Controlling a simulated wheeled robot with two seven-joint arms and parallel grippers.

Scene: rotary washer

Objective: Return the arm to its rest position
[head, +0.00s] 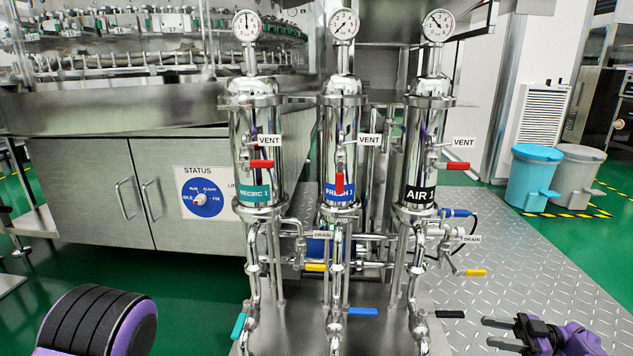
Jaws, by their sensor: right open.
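My right gripper (489,332) is at the lower right, above the metal plate floor. It points left with its two dark fingers apart and nothing between them. It is apart from the black valve handle (450,314), which lies to its upper left. The purple and black part at the lower left is my own arm. My left gripper is not in view.
Three steel filter housings, RECIRC 1 (257,162), FRESH 1 (341,150) and AIR 1 (421,160), stand centrally with gauges, red vent handles and yellow drain handles. The FRESH 1 vent handle (340,183) points down. Diamond-plate floor (570,290) on the right is clear.

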